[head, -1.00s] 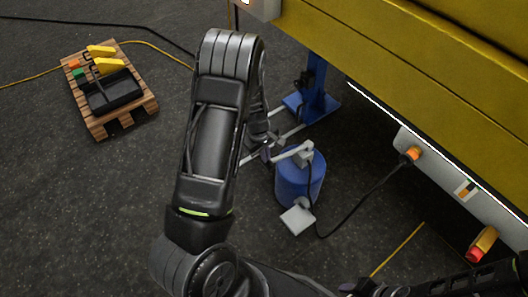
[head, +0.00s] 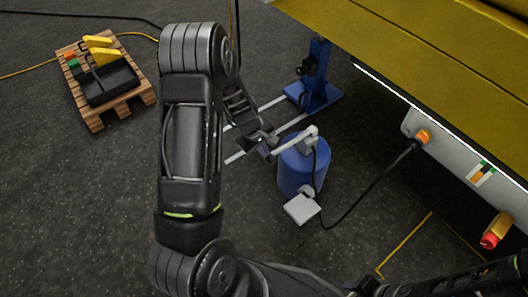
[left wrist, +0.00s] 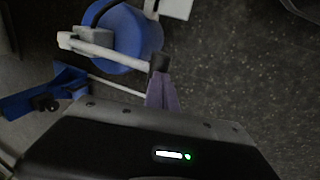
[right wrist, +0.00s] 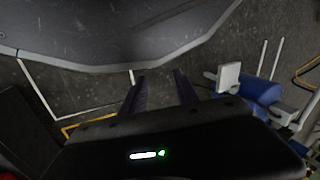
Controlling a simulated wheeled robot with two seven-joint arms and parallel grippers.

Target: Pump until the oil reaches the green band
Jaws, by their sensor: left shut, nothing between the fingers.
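The blue oil drum (head: 303,165) stands on the floor with a pale pump lever (head: 293,142) on top, its free end sloping down to the left. My left gripper (head: 267,148) is at that end. In the left wrist view, its shut fingers (left wrist: 162,92) touch or nearly touch the lever's black tip (left wrist: 158,63), with nothing between them. The gauge (head: 481,173) on the grey panel shows green above orange; the exact oil level is too small to read. My right gripper (right wrist: 162,90) is open and empty, away from the drum, in the right wrist view.
A black hose (head: 365,193) runs from the drum to an orange fitting (head: 424,137) on the panel. A red-tipped knob (head: 492,236) sticks out at right. A pallet (head: 97,117) stands far left.

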